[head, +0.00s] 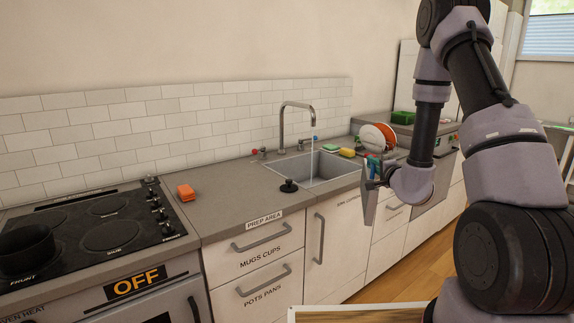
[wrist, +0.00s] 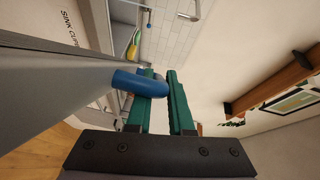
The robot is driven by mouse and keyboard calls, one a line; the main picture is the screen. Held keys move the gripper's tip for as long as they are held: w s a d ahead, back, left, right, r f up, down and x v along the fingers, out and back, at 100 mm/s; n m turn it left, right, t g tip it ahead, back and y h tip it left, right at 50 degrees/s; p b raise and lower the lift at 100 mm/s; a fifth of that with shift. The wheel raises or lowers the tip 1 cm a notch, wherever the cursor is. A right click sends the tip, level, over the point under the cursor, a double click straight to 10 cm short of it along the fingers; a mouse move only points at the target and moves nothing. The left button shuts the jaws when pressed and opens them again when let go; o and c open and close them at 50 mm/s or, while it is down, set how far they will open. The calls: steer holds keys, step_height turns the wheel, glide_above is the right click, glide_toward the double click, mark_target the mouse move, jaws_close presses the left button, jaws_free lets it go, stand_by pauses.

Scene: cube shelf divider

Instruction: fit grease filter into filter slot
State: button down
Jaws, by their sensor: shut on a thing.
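My gripper (wrist: 161,74) has green fingers and is shut on a curved blue handle (wrist: 128,79). The handle joins a flat grey panel, apparently the grease filter (wrist: 60,88), which fills the left of the wrist view. In the head view the grease filter (head: 369,205) hangs on edge, tilted, in front of the counter near the sink. My gripper (head: 374,168) is at its upper end, partly hidden by my arm. I cannot make out the filter slot in either view.
A sink (head: 318,168) with a running tap (head: 283,125) is set in the counter. A stove (head: 95,228) with a dark pan (head: 25,247) is at left. A dish rack with plates (head: 373,138) stands behind my gripper.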

steer(key=f+h, duration=0.1)
steer(key=f, duration=0.1)
steer(key=f+m+h, duration=0.1)
steer(key=f, duration=0.4)
steer(key=shift+w+f+m+h, duration=0.25)
steer(key=shift+w+m+h, duration=0.05)
steer(key=shift+w+h, duration=0.1)
steer(key=shift+s+f, duration=0.1)
steer(key=shift+s, duration=0.15)
steer(key=s, duration=0.1)
steer(key=s+r, duration=0.1)
steer(key=s, duration=0.1)
steer(key=s+r, duration=0.1)
steer(key=shift+s+d+r, duration=0.1)
steer(key=shift+s+r, duration=0.05)
steer(key=shift+s, duration=0.25)
steer(key=shift+d, duration=0.1)
stand_by(0.3)
steer(key=shift+a, duration=0.25)
steer(key=shift+d, duration=0.1)
steer(key=shift+t, duration=0.3)
